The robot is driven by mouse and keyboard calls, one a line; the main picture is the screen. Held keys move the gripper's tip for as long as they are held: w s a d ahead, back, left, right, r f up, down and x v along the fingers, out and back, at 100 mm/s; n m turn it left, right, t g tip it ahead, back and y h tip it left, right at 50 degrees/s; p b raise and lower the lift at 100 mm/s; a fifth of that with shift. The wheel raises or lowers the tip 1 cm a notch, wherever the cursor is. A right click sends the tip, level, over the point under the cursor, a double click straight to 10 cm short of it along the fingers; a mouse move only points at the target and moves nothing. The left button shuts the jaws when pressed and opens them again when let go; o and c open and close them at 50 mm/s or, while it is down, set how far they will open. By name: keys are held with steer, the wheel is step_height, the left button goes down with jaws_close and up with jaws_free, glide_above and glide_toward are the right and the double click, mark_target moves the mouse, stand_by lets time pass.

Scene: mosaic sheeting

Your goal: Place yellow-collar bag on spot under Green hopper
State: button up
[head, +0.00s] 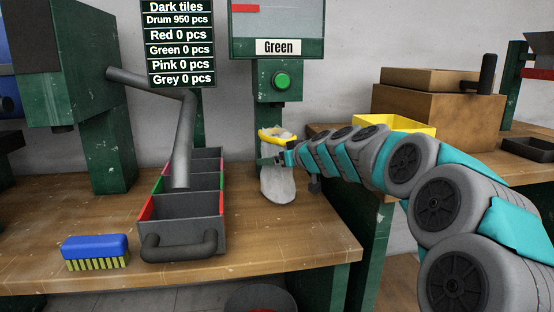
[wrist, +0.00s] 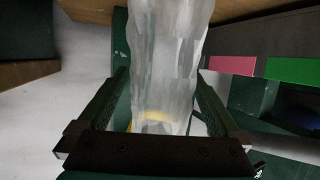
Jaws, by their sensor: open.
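The yellow-collar bag (head: 278,186) is pale and translucent, with a yellow collar (head: 270,134) at its top. It is upright on the wooden bench, beneath the green hopper (head: 277,20) labelled "Green". My gripper (head: 284,158) reaches in from the right, at the bag's upper part just below the collar. The gripper is open. The spot under the bag is hidden.
A divided dark tray (head: 180,235) with coloured edges stands left of the bag, under a grey pipe (head: 184,140). A blue brush (head: 95,250) lies at the front left. A yellow bin (head: 395,124) and cardboard boxes (head: 440,108) are on the right bench. The bench front right is clear.

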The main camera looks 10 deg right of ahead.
steer(key=v, duration=1.1)
steer(key=shift+s+d, duration=0.2)
steer(key=shift+s, duration=0.15)
steer(key=shift+r, duration=0.1)
stand_by(1.6)
